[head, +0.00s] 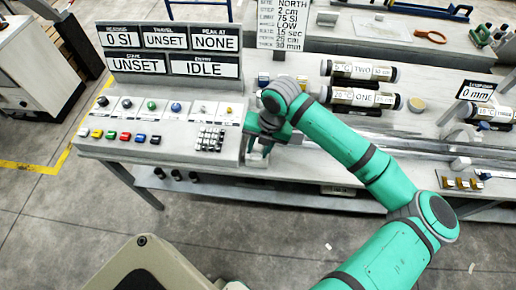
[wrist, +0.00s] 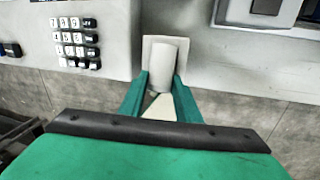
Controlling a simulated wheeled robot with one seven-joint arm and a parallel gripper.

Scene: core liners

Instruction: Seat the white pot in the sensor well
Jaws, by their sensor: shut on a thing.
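My gripper (wrist: 160,92) has its two green fingers shut on the sides of a smooth white cylinder, which looks like the white pot (wrist: 164,62). Behind the cylinder is a pale square plate (wrist: 149,42) at the bench's front edge; I cannot tell whether the cylinder touches it. In the head view my gripper (head: 260,148) is at the bench's front edge, just right of the keypad, and the arm largely hides what it holds. I cannot pick out the sensor well for certain.
A console with a keypad (head: 209,138), coloured buttons and knobs stands left of my gripper, below signs reading UNSET and IDLE (head: 205,69). Labelled core cylinders (head: 359,97) lie on the bench to the right. A lower shelf (head: 215,187) runs beneath the bench.

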